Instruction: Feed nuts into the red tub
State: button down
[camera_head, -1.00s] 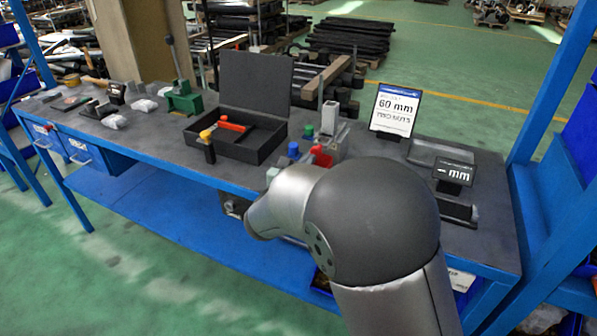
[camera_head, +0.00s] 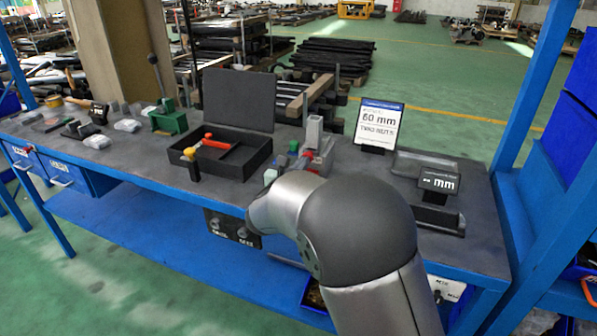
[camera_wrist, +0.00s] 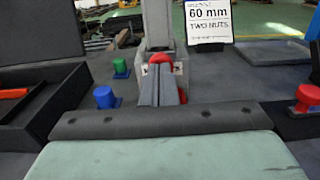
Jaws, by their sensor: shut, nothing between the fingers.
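My gripper (camera_wrist: 162,72) is in the middle of the wrist view. Its two grey fingers are together with nothing between them. A red piece (camera_wrist: 160,59) shows just beyond the fingertips, in front of a grey upright fixture (camera_wrist: 157,25). Another red piece (camera_wrist: 305,97) stands at the right edge of the wrist view. I cannot tell which red piece is the tub. No nuts can be made out. In the head view my arm hides the gripper, and the grey fixture (camera_head: 313,131) stands just beyond the arm.
A sign (camera_head: 378,125) reading 60 mm, two nuts, stands right of the fixture. An open black case (camera_head: 241,162) with a red-handled item (camera_head: 215,143) lies left. Blue (camera_wrist: 105,96) and green (camera_wrist: 120,67) pieces stand left of my fingers. A small display (camera_head: 439,181) stands right.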

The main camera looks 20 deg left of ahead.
jog(key=shift+w+d+r, duration=0.1)
jog(key=shift+w+r, duration=0.1)
jog(key=shift+r, duration=0.1)
jog(key=shift+s+f, duration=0.2)
jog(key=shift+s, duration=0.2)
jog(key=s+a+b, duration=0.1)
jog(key=s+b, duration=0.1)
jog(key=s, duration=1)
jog(key=s+d+m+g+h+p, duration=0.2)
jog(key=d+m+g+h, duration=0.4)
jog(key=d, duration=0.8)
jog(key=s+d+m+g+h+p, duration=0.1)
jog(key=s+d+m+g+p, duration=0.2)
jog(key=d+m, duration=0.85)
jog(key=s+d+f+m+g+y+p, duration=0.2)
jog(key=s+d+m+g, duration=0.3)
jog(key=s+d+g, duration=0.4)
jog(key=s+m+y+p, duration=0.2)
jog(key=s+m+y, duration=0.4)
jog(key=s+m, duration=0.3)
jog(key=m, duration=0.3)
jog(key=shift+a+r+y, duration=0.15)
jog(key=shift+y, duration=0.25)
